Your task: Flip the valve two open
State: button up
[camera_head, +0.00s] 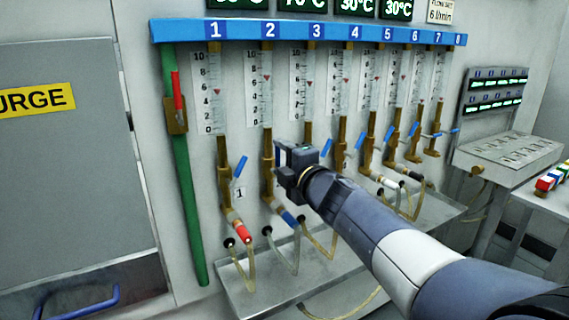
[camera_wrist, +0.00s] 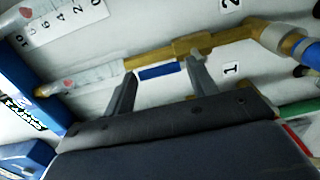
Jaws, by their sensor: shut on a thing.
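Valve two is on the brass pipe (camera_head: 267,155) below the number 2 gauge (camera_head: 265,80). In the wrist view the same brass pipe (camera_wrist: 205,43) runs across the top, between the labels 1 and 2. Its blue lever (camera_wrist: 160,72) lies beside the pipe, roughly parallel to it. My gripper (camera_wrist: 162,80) is shut on the lever, with one finger at each end of it. In the head view my gripper (camera_head: 284,157) is just right of pipe two and hides the lever.
Neighbouring valves have blue levers, at valve one (camera_head: 240,166) and valve three (camera_head: 326,150). A green pipe (camera_head: 183,180) stands at the left. A metal shelf (camera_head: 235,300) with hoses is below. A sloped panel (camera_head: 510,150) is at the right.

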dwell(0.4)
jog(key=o, duration=1.4)
jog(key=shift+p+v, duration=0.65)
jog(key=shift+v, duration=4.75)
jog(key=b+x, duration=0.1)
jog(key=x, duration=1)
jog(key=shift+s, duration=0.1)
